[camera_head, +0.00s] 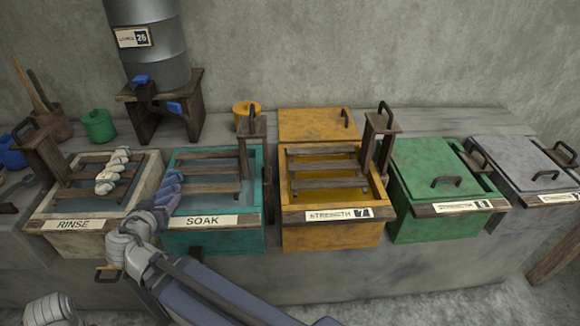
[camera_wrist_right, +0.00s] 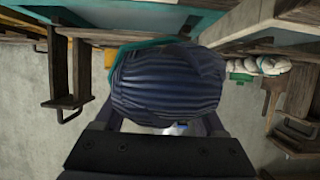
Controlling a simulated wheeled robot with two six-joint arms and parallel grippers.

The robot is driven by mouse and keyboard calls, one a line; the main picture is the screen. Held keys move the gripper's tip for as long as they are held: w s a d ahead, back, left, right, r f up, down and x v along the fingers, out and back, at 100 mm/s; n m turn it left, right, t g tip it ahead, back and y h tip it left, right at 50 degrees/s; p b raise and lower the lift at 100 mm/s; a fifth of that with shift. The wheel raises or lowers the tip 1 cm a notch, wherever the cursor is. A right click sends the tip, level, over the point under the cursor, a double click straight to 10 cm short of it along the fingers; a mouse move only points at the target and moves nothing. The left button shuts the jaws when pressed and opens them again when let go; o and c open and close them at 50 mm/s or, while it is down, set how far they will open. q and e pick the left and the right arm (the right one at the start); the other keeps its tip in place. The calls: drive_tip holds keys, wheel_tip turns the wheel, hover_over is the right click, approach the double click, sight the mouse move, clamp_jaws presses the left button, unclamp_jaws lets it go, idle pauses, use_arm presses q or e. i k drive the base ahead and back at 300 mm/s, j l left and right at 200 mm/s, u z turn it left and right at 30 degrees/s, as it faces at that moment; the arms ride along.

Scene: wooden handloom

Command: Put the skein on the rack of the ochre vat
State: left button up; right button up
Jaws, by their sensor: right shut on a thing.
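My right gripper (camera_head: 157,212) is shut on a dark blue, ribbed skein (camera_head: 168,188). It holds the skein at the left edge of the teal SOAK vat (camera_head: 215,235), by the gap to the RINSE vat. In the right wrist view the skein (camera_wrist_right: 165,85) fills the middle between the fingers; whether it touches the vat is unclear. The ochre vat (camera_head: 333,236) stands right of the SOAK vat, uncovered, with yellowish liquid inside. Its rack of dark wooden bars (camera_head: 325,166) is empty.
A pale skein (camera_head: 112,170) lies on the rack of the RINSE vat (camera_head: 90,244). The SOAK rack (camera_head: 210,170) is bare. Wooden posts with handles stand at the racks' ends. An ochre lid (camera_head: 312,124) is behind the ochre vat. A green lidded vat (camera_head: 432,165) stands to its right.

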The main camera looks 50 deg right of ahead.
sight(307, 165)
drive_tip(key=l+u, duration=0.1)
drive_tip(key=u, duration=0.3)
drive_tip(key=k+u, duration=0.15)
drive_tip(key=u, duration=0.2)
drive_tip(key=l+u, duration=0.1)
drive_tip(key=u, duration=0.3)
drive_tip(key=k+l+u, duration=0.1)
drive_tip(key=u, duration=0.25)
drive_tip(key=k+u, duration=0.35)
drive_tip(key=k, duration=0.65)
drive_tip(key=k+l+z, duration=0.15)
drive_tip(key=k+z, duration=0.35)
drive_tip(key=l+z, duration=0.1)
drive_tip(key=z, duration=0.35)
drive_tip(key=l+z, duration=0.1)
drive_tip(key=z, duration=0.3)
drive_tip(key=l+z, duration=0.1)
drive_tip(key=z, duration=0.35)
drive_tip(key=k+l, duration=0.05)
